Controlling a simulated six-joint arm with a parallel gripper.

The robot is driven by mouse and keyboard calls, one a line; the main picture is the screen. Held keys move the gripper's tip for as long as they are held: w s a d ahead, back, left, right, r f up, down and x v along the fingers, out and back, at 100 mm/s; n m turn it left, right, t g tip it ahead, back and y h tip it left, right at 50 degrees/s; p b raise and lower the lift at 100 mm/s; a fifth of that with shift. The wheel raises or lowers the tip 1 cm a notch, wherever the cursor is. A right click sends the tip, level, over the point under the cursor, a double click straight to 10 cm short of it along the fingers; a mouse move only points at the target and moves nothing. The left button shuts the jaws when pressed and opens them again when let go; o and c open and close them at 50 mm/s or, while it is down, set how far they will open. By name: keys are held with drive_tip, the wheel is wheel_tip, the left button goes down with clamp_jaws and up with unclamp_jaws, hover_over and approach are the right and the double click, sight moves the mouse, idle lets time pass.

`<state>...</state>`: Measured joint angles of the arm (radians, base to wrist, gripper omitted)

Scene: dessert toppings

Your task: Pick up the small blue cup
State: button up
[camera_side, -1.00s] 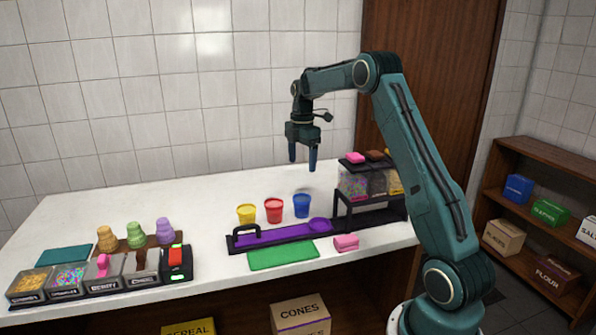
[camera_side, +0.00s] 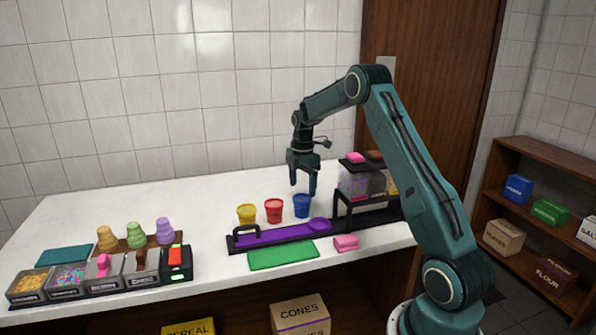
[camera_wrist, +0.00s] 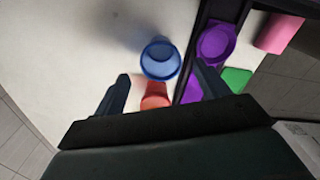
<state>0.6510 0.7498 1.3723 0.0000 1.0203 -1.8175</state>
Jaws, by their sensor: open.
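The small blue cup (camera_side: 302,207) stands upright on the white counter, at the right end of a row with a red cup (camera_side: 273,211) and a yellow cup (camera_side: 247,214). My gripper (camera_side: 303,188) is open and empty, fingers pointing down, just above the blue cup in the side view. In the wrist view the blue cup (camera_wrist: 160,59) shows its round open rim, ahead of my two spread fingertips (camera_wrist: 165,72). The red cup (camera_wrist: 155,97) lies between the fingers in that view, partly hidden by the gripper body.
A black tray with a purple strip and purple scoop (camera_side: 318,225) lies in front of the cups. A black-framed topping dispenser (camera_side: 341,205) stands close on the right. A green mat (camera_side: 283,254) and pink block (camera_side: 346,243) lie in front. The counter's back left is clear.

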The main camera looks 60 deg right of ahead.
sight(302, 199)
drive_tip(key=shift+f, duration=0.3)
drive_tip(key=shift+a+f, duration=0.15)
drive_tip(key=shift+f, duration=2.4)
drive_tip(key=c, duration=1)
